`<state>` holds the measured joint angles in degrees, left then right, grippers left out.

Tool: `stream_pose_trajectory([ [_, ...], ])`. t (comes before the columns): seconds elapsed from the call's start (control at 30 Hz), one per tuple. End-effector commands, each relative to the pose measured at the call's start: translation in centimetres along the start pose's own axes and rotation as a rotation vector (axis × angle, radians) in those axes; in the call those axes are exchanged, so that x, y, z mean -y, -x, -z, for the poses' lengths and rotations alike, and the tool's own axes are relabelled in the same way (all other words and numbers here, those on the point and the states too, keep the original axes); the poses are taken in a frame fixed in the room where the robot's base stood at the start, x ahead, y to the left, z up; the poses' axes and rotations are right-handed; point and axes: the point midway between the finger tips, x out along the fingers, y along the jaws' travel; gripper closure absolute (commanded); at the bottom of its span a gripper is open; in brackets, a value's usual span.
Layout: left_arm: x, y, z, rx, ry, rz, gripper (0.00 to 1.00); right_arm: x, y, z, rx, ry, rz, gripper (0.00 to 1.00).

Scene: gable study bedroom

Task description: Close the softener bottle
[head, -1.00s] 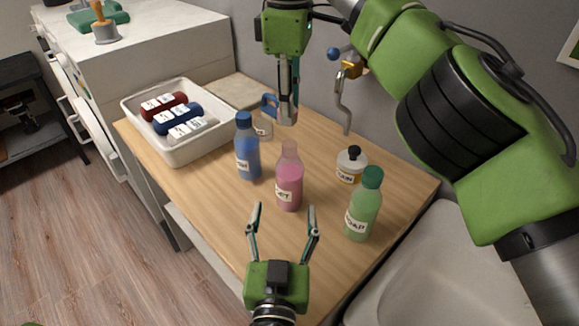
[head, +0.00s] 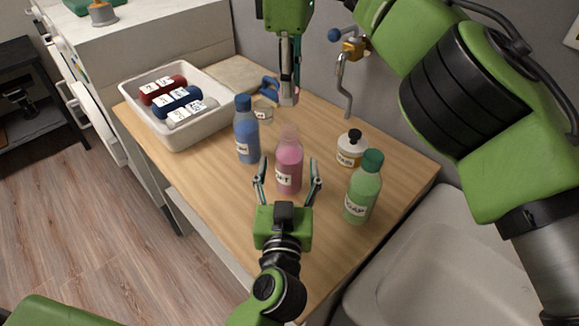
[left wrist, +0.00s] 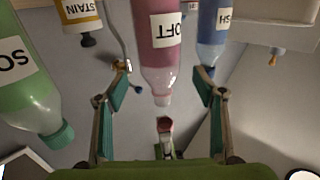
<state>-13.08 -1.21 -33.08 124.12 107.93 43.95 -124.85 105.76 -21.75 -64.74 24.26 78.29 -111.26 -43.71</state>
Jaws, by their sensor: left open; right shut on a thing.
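The softener bottle (head: 289,172) is pink, labelled SOFT, and stands upright on the table. Its pale neck shows no cap; it also shows in the left wrist view (left wrist: 158,50), upside down. My left gripper (head: 289,164) is open, with one finger on each side of the bottle and gaps visible. My right gripper (head: 289,97) is shut on a small pinkish-red cap, which shows best in the left wrist view (left wrist: 165,124). It hangs above and behind the bottle in the head view; the cap is mostly hidden there.
A blue bottle (head: 246,135) stands close to the left.

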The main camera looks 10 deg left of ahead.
Motion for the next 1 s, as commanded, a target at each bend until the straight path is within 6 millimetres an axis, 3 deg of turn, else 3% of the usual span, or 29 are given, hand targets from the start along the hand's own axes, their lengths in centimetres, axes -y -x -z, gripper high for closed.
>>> stream_pose_trajectory([
  [0.1,0.0,-2.2,0.1,-0.003,0.000,0.000,0.37,0.0,0.0,0.0,0.000,0.000,0.000,0.83],
  [0.3,0.0,-4.6,0.0,-0.001,-0.001,0.000,0.37,0.0,0.0,0.0,0.000,0.000,0.000,0.83],
  [0.73,0.0,-5.4,0.0,0.000,0.000,-0.001,0.37,0.0,0.0,0.0,0.000,0.000,0.000,0.83],
  [0.97,0.0,-5.4,0.0,0.001,0.000,-0.001,0.94,0.0,0.0,0.0,0.000,0.000,0.000,0.83],
  [1.0,0.0,-5.4,0.0,0.001,0.000,-0.001,0.96,0.0,0.0,0.0,0.000,0.000,0.000,0.83],
])
